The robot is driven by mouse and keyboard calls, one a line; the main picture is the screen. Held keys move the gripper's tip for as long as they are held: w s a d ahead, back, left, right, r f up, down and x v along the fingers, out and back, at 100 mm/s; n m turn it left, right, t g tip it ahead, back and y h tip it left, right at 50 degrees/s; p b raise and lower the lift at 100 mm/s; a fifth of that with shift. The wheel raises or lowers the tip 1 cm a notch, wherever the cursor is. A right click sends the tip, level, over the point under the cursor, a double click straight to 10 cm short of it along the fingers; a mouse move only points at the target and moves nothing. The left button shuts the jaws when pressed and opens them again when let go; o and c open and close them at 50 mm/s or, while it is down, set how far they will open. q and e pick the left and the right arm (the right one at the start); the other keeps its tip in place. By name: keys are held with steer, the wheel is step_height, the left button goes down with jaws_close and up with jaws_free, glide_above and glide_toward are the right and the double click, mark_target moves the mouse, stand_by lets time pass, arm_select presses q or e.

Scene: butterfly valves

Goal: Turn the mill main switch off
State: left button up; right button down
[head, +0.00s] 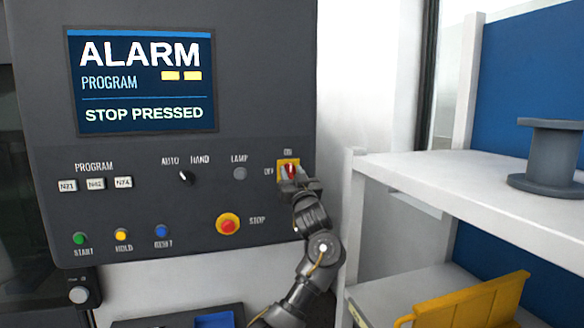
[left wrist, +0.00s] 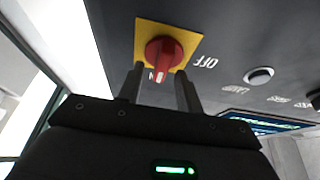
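The mill main switch is a red rotary knob on a yellow plate (head: 281,165) at the right of the dark control panel. Its red handle (head: 291,171) stands about upright, towards the ON label above; OFF is printed to the left. In the left wrist view the red knob (left wrist: 164,54) shows just beyond my fingertips. My left gripper (head: 294,184) is at the switch from below and right. Its two fingers (left wrist: 159,84) are apart, one on each side of the knob's handle in the picture; contact cannot be told. My right gripper is not in view.
The panel's screen (head: 140,80) reads ALARM, STOP PRESSED. A red stop button (head: 228,225) on a yellow ring sits below and left of the switch, and a lamp (head: 239,173) left of it. A white shelf (head: 440,180) with a grey spool (head: 550,155) stands close on the right.

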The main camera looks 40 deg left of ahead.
arm_select(q)
steer(key=shift+w+a, duration=0.1)
steer(key=shift+a, duration=0.05)
jaws_close()
